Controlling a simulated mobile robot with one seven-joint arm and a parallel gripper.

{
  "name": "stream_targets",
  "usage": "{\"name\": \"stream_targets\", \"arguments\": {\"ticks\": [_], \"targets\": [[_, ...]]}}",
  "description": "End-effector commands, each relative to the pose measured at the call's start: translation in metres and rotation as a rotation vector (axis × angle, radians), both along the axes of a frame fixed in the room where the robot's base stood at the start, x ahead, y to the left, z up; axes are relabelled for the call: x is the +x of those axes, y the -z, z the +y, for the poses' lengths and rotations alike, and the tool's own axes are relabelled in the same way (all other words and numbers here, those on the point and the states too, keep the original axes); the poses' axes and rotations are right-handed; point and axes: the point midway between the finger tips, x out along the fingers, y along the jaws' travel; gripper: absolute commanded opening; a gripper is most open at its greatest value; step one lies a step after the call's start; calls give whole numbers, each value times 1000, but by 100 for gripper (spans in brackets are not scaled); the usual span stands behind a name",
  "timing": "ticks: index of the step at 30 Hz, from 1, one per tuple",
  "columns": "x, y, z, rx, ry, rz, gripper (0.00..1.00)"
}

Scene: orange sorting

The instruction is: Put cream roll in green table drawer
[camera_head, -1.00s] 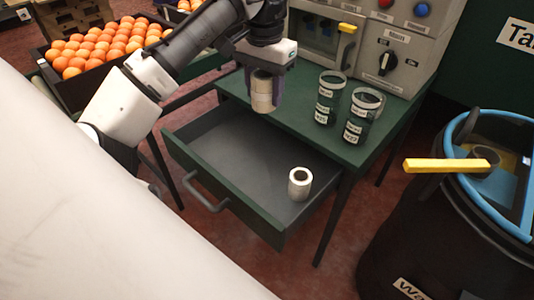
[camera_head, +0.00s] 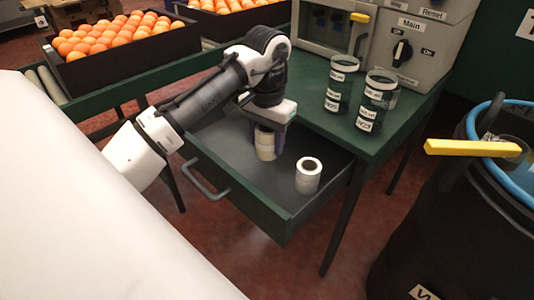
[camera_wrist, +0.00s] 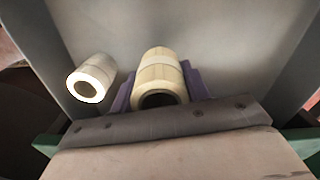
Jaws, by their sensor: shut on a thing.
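The cream roll (camera_head: 265,144) is upright between the fingers of my gripper (camera_head: 267,146), inside the open green table drawer (camera_head: 262,214). In the wrist view the cream roll (camera_wrist: 160,73) sits between the purple fingers of my gripper (camera_wrist: 160,92), which is shut on it. The drawer's grey floor (camera_wrist: 230,35) lies behind it; I cannot tell whether the roll touches it. A white roll (camera_head: 308,176) stands upright in the drawer to the right of my gripper. It also shows in the wrist view (camera_wrist: 95,76), left of the cream roll.
The green table (camera_head: 400,120) bears two labelled jars (camera_head: 340,85) (camera_head: 375,103) and a grey control machine (camera_head: 425,50). Crates of oranges (camera_head: 75,72) stand at the back left. A black bin (camera_head: 430,230) with a blue rim and a yellow bar (camera_head: 470,147) is at the right.

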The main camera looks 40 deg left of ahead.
Motion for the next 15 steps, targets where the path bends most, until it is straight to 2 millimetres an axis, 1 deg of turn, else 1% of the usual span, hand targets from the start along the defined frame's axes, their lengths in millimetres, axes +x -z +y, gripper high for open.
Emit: {"name": "stream_targets", "arguments": {"ticks": [5,9,12,15], "targets": [[0,13,0,0,-1,-1,20],[-1,35,0,1,-1,0,20],[0,47,0,1,0,-1,20],[0,48,0,1,0,-1,20]]}}
